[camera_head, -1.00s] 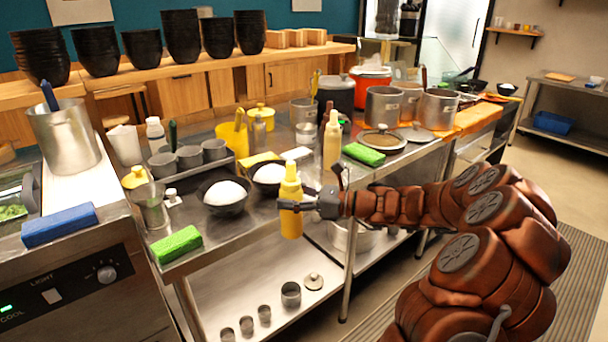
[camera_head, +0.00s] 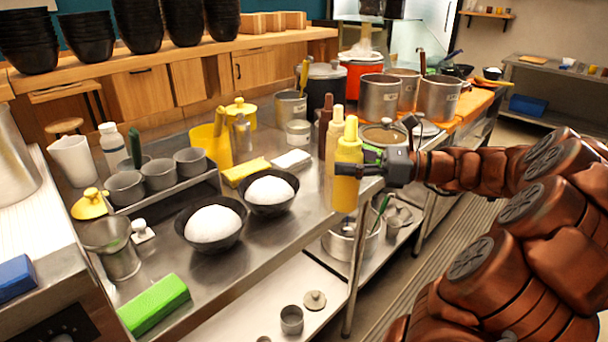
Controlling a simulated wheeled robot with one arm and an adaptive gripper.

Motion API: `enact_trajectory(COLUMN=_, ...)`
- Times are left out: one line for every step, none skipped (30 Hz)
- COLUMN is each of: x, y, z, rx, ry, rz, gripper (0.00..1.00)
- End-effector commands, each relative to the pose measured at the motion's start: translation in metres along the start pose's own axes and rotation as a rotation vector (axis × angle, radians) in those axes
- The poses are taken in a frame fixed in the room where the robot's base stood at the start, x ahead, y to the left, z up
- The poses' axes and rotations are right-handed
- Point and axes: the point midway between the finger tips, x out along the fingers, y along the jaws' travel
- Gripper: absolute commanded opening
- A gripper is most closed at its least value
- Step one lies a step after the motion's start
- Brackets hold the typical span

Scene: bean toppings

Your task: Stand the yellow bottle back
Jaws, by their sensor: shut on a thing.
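The yellow bottle (camera_head: 346,178) is upright, with its pointed nozzle up. My gripper (camera_head: 362,168) is shut on its middle from the right and holds it at the steel table's (camera_head: 290,232) right edge. The bottle's lower part shows in front of that edge; I cannot tell whether its base touches anything. A cream bottle (camera_head: 334,136) stands right behind it, partly hidden by it. A dark red bottle (camera_head: 325,122) stands behind the cream one.
Two black bowls of white rice (camera_head: 213,224) (camera_head: 270,191) stand left of the bottle. A yellow sponge (camera_head: 245,171) and a white block (camera_head: 291,160) lie behind them. A pan with a lid (camera_head: 383,136) is behind my gripper. Bare steel lies between the bowls and the bottle.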

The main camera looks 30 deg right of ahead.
Motion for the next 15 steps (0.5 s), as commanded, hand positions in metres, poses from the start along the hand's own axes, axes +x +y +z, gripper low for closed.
enact_trajectory(x=0.005, y=-0.006, z=-0.001, rx=0.001, ry=-0.001, rz=0.002, gripper=0.31)
enact_trajectory(x=0.009, y=-0.010, z=-0.002, rx=0.002, ry=-0.001, rz=0.003, gripper=0.31)
enact_trajectory(x=0.014, y=-0.016, z=-0.003, rx=0.003, ry=0.000, rz=0.004, gripper=0.31)
enact_trajectory(x=0.018, y=-0.021, z=-0.004, rx=0.004, ry=0.000, rz=0.005, gripper=0.31)
enact_trajectory(x=0.022, y=-0.027, z=-0.005, rx=0.004, ry=0.000, rz=0.005, gripper=0.31)
enact_trajectory(x=0.028, y=-0.033, z=-0.005, rx=0.003, ry=0.000, rz=0.004, gripper=0.31)
enact_trajectory(x=0.032, y=-0.038, z=-0.006, rx=0.002, ry=-0.001, rz=0.004, gripper=0.31)
enact_trajectory(x=0.036, y=-0.044, z=-0.006, rx=0.002, ry=0.001, rz=0.003, gripper=0.31)
enact_trajectory(x=0.041, y=-0.051, z=-0.007, rx=0.001, ry=0.001, rz=0.002, gripper=0.31)
enact_trajectory(x=0.045, y=-0.056, z=-0.008, rx=0.001, ry=0.002, rz=0.004, gripper=0.31)
enact_trajectory(x=0.050, y=-0.061, z=-0.009, rx=0.001, ry=0.001, rz=0.003, gripper=0.31)
enact_trajectory(x=0.054, y=-0.068, z=-0.010, rx=0.003, ry=0.001, rz=0.002, gripper=0.31)
enact_trajectory(x=0.059, y=-0.073, z=-0.011, rx=0.003, ry=0.001, rz=0.003, gripper=0.31)
enact_trajectory(x=0.064, y=-0.077, z=-0.011, rx=0.003, ry=0.002, rz=0.005, gripper=0.31)
enact_trajectory(x=0.069, y=-0.084, z=-0.012, rx=0.001, ry=0.002, rz=0.004, gripper=0.31)
